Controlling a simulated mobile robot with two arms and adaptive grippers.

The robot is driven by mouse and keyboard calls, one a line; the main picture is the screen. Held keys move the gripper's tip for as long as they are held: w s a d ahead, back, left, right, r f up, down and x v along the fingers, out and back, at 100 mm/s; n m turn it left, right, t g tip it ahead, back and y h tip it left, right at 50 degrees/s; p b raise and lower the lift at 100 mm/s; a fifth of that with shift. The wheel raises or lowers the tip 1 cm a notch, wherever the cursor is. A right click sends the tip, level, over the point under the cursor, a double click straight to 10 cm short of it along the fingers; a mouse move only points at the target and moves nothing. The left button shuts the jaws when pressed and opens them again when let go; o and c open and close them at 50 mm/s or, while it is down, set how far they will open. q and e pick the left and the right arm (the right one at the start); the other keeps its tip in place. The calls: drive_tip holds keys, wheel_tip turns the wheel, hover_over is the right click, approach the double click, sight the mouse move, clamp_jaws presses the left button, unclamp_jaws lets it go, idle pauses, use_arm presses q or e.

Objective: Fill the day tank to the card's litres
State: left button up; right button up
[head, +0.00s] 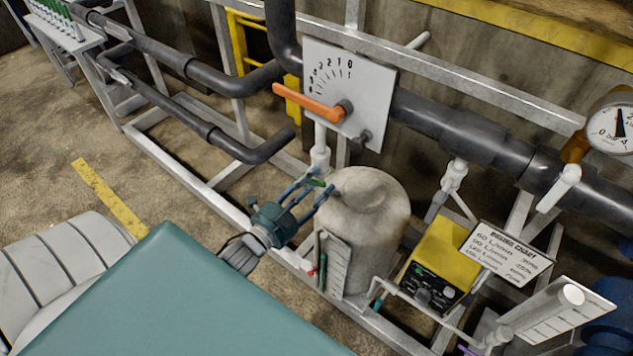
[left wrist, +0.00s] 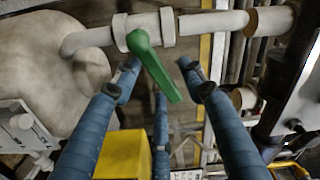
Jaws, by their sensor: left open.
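The pale rounded tank (head: 365,215) stands in the pipe frame, with a white level scale (head: 336,265) on its front. A green valve lever (left wrist: 155,65) sits on a white pipe by the tank; only a bit of it shows in the head view (head: 316,183). My left gripper (head: 318,186) is open beside the tank's upper left, its fingers spread around the lever in the left wrist view (left wrist: 160,78); contact cannot be told. The dosing card (head: 507,252) lists L/min lines, too small to read surely. My right gripper is not in view.
An orange lever (head: 308,102) sits on a white dial plate (head: 370,95) above the tank. A yellow control box (head: 445,260) stands right of the tank. A round gauge (head: 612,125) is at far right.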

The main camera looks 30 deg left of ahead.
use_arm(q)
drive_tip(key=shift+w, duration=0.2)
clamp_jaws()
wheel_tip(320, 180, down, 2)
drive_tip(key=m+b, duration=0.1)
drive_tip(key=m, duration=0.1)
drive_tip(key=m+b, duration=0.1)
drive_tip(key=m, duration=0.2)
drive_tip(key=shift+d+f, duration=0.1)
drive_tip(key=shift+f, duration=0.1)
unclamp_jaws()
